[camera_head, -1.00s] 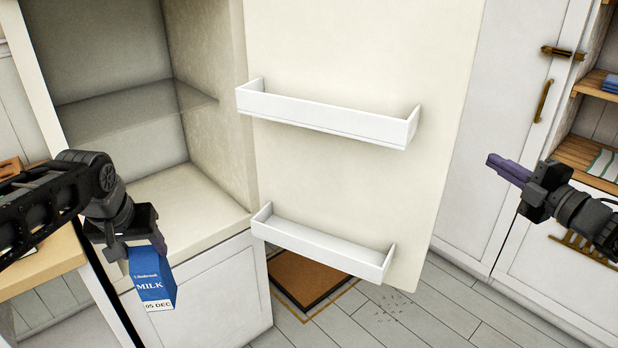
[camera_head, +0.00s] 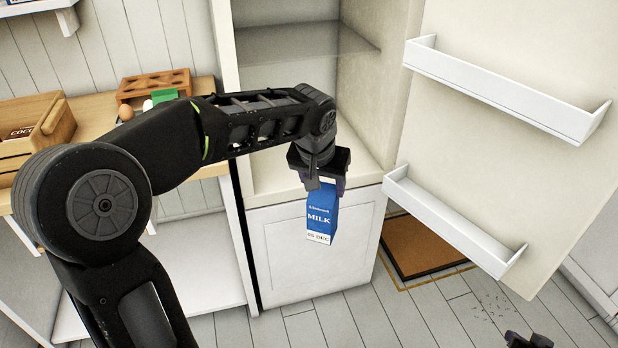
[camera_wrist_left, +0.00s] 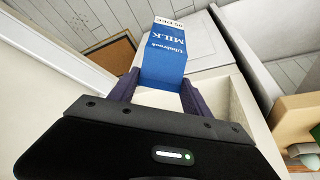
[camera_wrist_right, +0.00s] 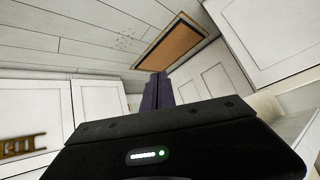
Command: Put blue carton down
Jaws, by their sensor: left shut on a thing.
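The blue milk carton (camera_head: 322,214) has a white band with a date at its lower end. It hangs in my left gripper (camera_head: 322,180), in front of the open fridge and above the floor. The left wrist view shows the carton (camera_wrist_left: 165,55) between the two purple fingers of the left gripper (camera_wrist_left: 155,95), which are shut on it. My right gripper (camera_head: 528,342) shows only at the bottom edge of the head view. In the right wrist view its fingers (camera_wrist_right: 157,92) are together with nothing between them.
The fridge's inner floor (camera_head: 300,185) and glass shelf (camera_head: 310,55) are bare. The open door carries two empty white bins (camera_head: 500,85) (camera_head: 450,225). Left is a wooden counter (camera_head: 90,115) with a crate (camera_head: 30,130) and an egg holder (camera_head: 155,85). A brown mat (camera_head: 415,245) lies on the floor.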

